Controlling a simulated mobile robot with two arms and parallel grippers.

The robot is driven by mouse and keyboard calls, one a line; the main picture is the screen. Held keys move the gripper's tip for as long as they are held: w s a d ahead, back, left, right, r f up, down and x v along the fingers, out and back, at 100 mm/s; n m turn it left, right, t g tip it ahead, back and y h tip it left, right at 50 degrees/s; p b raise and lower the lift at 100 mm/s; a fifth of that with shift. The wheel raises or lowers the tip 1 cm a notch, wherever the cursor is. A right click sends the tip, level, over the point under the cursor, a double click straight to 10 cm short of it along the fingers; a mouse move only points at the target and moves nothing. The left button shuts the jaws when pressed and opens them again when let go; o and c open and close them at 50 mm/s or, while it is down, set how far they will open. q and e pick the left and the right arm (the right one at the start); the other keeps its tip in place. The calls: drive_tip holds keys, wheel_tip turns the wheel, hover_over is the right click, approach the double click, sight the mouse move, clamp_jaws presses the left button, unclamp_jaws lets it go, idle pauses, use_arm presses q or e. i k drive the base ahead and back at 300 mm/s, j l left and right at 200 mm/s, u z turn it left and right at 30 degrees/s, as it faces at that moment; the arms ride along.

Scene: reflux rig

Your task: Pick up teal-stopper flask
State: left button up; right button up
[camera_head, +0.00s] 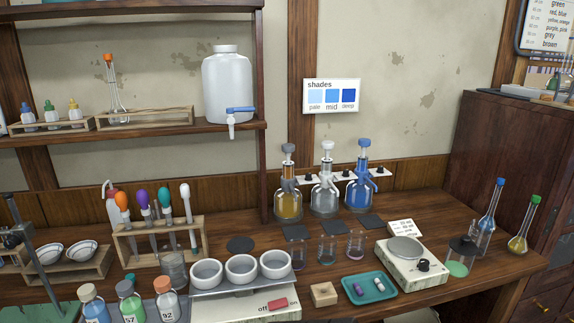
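No flask with a clearly teal stopper shows. At the right end of the bench, a flask with blue liquid and a blue stopper (487,222) stands tilted, its base partly hidden by glassware. Next to it stands a flask with yellow liquid and a green stopper (520,240). A clear long-necked flask with an orange stopper (114,90) stands in a wooden rack on the upper left shelf. Neither of my grippers is in view.
A balance (410,262) and a small beaker with green contents (458,266) stand left of the flasks. A teal tray (370,294), white bowls (241,268) and a dropper rack (128,240) crowd the bench. Three dispenser bottles (324,195) stand behind.

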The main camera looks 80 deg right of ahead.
sight(490, 215)
drive_tip(key=z, duration=3.85)
